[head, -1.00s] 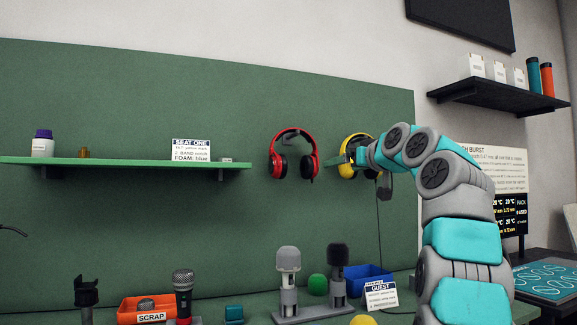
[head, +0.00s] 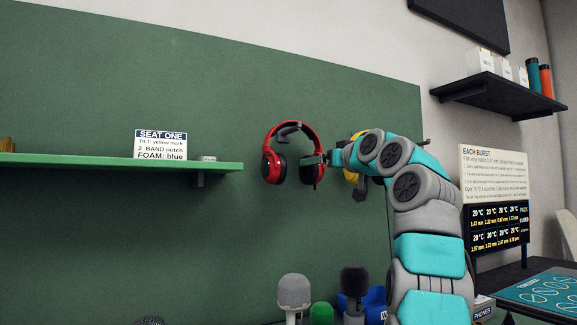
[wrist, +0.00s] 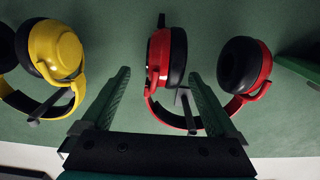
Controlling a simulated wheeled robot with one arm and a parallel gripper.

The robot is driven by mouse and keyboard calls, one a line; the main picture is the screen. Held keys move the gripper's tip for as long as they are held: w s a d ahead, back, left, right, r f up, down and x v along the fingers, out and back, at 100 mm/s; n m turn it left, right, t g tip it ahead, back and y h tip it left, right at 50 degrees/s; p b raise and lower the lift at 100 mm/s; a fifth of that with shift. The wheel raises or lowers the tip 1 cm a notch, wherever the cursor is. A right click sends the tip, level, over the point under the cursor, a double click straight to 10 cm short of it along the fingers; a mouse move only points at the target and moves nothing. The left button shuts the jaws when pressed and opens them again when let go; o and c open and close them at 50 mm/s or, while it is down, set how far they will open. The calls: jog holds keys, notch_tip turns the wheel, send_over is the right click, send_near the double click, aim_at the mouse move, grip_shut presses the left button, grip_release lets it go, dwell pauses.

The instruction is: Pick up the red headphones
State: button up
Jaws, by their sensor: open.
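The red headphones (head: 312,132) hang on a dark hook (head: 289,131) on the green wall panel, with black ear cushions at the lower ends. My gripper (head: 321,159) is open at their right ear cup in the head view. In the wrist view, which looks upside down, the red headphones (wrist: 165,115) show with one ear cup in line with the gap between the spread fingers of my gripper (wrist: 160,74). The other ear cup is outside, to the right. I cannot tell whether the fingers touch the cup or how deep it sits between them.
Yellow headphones (wrist: 58,48) hang close beside the red ones, partly behind my arm in the head view. A green shelf (head: 100,163) juts out at left. Microphones (head: 294,290) stand below. A black shelf (head: 500,95) with bottles is at right.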

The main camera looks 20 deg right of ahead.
jog(key=shift+w+p, duration=0.55)
jog(key=shift+w, duration=0.65)
jog(key=w, duration=0.1)
jog(key=w+p, duration=0.2)
jog(key=w, duration=0.1)
jog(key=shift+a+r, duration=0.1)
jog(key=shift+a, duration=0.25)
jog(key=shift+w+p, duration=0.35)
jog(key=shift+w, duration=0.15)
grip_shut()
